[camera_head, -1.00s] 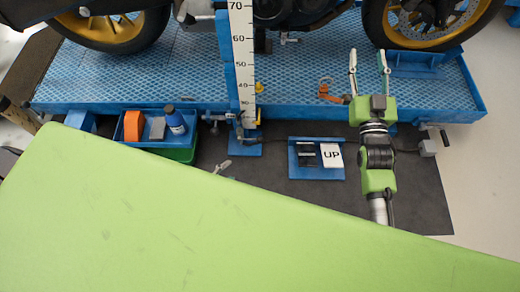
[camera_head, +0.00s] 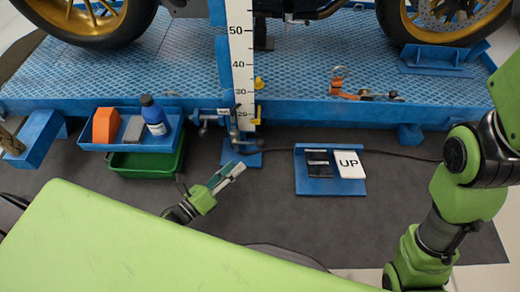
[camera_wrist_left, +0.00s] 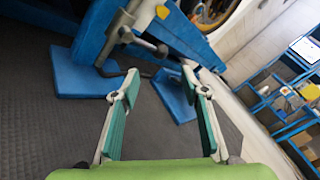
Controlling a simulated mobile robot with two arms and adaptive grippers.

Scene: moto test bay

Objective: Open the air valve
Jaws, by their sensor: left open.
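At the foot of the upright ruler post, small metal fittings (camera_head: 235,130) with a dark handle sit on the front of the blue lift. They look like the air valve, but are too small to tell for sure. In the left wrist view a dark bent lever (camera_wrist_left: 122,72) shows beyond the fingers, near the blue post. My left gripper (camera_head: 232,172) is open and empty, below and in front of the fittings, apart from them. Its two green-padded fingers (camera_wrist_left: 164,105) are spread in the wrist view. My right arm is at the right; its gripper is out of the frame.
A blue tray (camera_head: 95,147) with an orange block, grey block and blue bottle stands left, above a green bin (camera_head: 145,165). A cable runs along the dark mat (camera_head: 400,215).

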